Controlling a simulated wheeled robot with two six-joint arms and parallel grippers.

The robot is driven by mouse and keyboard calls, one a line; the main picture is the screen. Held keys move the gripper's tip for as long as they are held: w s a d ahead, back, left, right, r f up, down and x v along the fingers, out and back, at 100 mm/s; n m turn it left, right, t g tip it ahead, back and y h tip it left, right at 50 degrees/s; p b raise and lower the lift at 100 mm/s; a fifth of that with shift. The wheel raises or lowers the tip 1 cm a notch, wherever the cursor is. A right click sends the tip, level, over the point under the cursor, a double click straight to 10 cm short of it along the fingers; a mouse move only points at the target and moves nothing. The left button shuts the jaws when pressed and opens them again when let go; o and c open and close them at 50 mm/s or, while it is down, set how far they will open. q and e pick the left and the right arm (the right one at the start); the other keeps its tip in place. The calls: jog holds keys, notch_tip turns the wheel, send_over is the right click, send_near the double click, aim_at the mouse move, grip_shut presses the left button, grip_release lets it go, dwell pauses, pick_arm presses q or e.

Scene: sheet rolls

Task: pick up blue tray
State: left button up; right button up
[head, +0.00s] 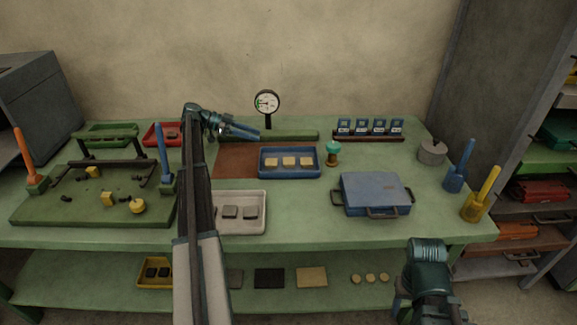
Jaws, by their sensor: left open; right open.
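The blue tray (290,176) lies flat on the green workbench, partly on a reddish-brown mat, and holds three tan blocks. My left gripper (256,133) is open and empty. It appears just beyond the tray's back left corner, pointing right, and its fingers look apart from the tray. My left arm rises from the bottom of the view, left of the tray. My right arm shows at the bottom right, in front of the bench edge; its gripper fingers cannot be seen.
A blue case (376,188) with handles lies right of the tray. A white tray (253,226) with grey blocks is in front. A teal-topped knob (333,152) stands close to its right side. A dial gauge (267,103) and green bar (290,135) stand behind.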

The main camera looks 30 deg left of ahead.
pick_arm(q)
jog(key=b, duration=0.2)
send_over(272, 153)
jog(key=a, duration=0.1)
jog(key=f, duration=0.2)
jog(key=shift+a+f, duration=0.2)
jog(key=shift+f, duration=0.2)
jog(key=shift+w+d, duration=0.3)
jog(key=shift+d, duration=0.15)
jog(key=b+x, duration=0.1)
jog(key=x, duration=0.2)
jog(key=b+x, duration=0.1)
jog(key=x, duration=0.1)
jog(key=shift+s+d+f+b, duration=0.15)
jog(key=shift+s+d+b, duration=0.05)
jog(key=shift+b, duration=0.1)
grip_shut()
